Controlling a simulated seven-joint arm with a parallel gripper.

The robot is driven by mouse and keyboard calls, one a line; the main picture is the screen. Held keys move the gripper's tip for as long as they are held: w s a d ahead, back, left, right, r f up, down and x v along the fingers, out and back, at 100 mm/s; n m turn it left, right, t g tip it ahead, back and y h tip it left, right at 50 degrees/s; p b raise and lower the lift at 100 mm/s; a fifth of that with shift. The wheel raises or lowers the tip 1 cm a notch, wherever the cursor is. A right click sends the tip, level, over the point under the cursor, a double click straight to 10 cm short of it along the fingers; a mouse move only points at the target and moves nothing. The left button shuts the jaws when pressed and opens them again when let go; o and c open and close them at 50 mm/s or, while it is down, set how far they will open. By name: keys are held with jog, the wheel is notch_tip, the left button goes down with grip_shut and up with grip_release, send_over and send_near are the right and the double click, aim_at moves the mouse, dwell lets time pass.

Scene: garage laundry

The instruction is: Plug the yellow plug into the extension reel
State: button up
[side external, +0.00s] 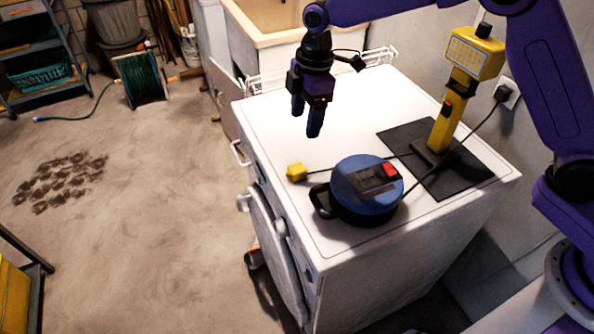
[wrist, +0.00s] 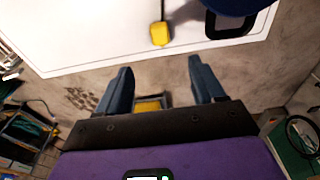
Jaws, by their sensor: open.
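The yellow plug (side external: 297,172) lies on the white machine top near its front edge, its dark cord running right behind the reel. The extension reel (side external: 366,190) is a blue drum with a red switch and a black handle, lying flat to the right of the plug. Its sockets cannot be made out. My gripper (side external: 306,130) is open and empty, above the top and behind the plug. In the wrist view my gripper (wrist: 160,80) shows its two fingers apart, with the yellow plug (wrist: 160,34) beyond them and part of the blue reel (wrist: 235,8) at the top right.
A yellow work lamp (side external: 455,90) stands on a black mat (side external: 465,183) at the right. A cord runs from a wall socket (side external: 507,93) toward the reel. A white wire rack (side external: 265,82) lines the back. The left of the white top (side external: 265,120) is clear.

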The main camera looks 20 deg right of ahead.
send_over(297, 168)
jog(key=d, duration=0.1)
notch_tip(297, 168, down, 8)
jog(key=shift+f, duration=0.15)
jog(key=shift+f, duration=0.1)
jog(key=shift+a+f, duration=0.2)
jog(key=shift+f, duration=1.05)
jog(key=shift+a+f, duration=0.15)
jog(key=shift+f, duration=1.1)
jog(key=c, duration=1.1)
